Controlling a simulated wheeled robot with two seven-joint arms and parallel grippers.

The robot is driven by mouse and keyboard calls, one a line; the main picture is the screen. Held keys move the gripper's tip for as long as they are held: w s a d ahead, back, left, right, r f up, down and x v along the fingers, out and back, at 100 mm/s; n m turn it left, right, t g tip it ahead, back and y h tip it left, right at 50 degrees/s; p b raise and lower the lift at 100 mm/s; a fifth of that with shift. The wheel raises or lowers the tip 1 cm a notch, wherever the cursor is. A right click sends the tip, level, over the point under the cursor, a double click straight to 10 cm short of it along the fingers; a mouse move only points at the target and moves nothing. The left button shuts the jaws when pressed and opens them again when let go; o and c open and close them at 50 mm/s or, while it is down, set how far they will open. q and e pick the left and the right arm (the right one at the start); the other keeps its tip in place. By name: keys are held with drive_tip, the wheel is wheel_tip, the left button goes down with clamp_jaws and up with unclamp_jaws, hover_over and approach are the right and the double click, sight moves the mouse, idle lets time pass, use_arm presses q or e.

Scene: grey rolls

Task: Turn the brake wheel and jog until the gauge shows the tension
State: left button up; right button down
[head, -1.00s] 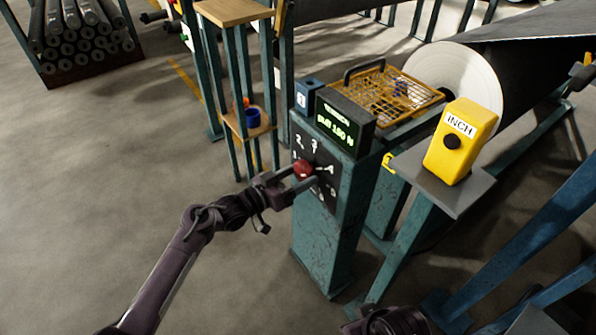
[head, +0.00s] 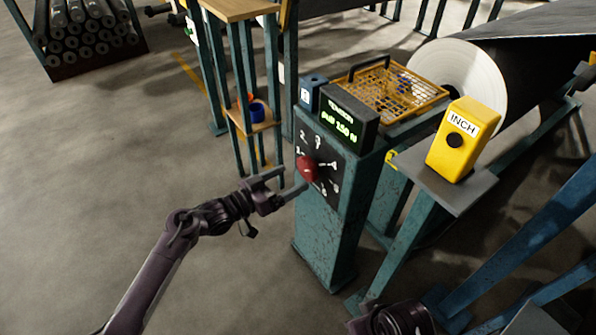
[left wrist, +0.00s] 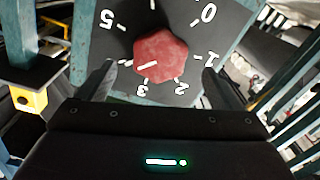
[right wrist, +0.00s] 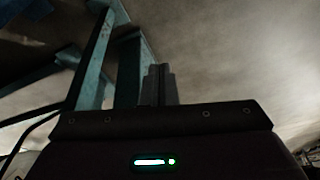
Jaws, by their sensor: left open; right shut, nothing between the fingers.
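The red brake wheel (head: 307,168) sits on a dark numbered dial on the front of a teal post. In the left wrist view the wheel (left wrist: 160,55) has a white mark pointing left and slightly down, between the 3 and the 5; the 4 is not readable. The yellow INCH box (head: 464,140) with a black button stands at right. My right gripper (right wrist: 160,85) is shut and empty, low and away from both.
A small blue box (head: 312,92) stands beside the gauge. A yellow mesh guard (head: 395,90) lies behind it, next to a big grey roll (head: 465,85). A wooden-shelved stand (head: 250,125) is left of the post. Teal beams (head: 530,235) fill the lower right. The left floor is clear.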

use_arm(q)
drive_tip(key=v, duration=0.3)
use_arm(e)
drive_tip(key=shift+w+d+r, duration=0.1)
drive_tip(key=shift+d, duration=0.45)
drive_tip(key=shift+g, duration=0.3)
drive_tip(key=shift+a, duration=0.1)
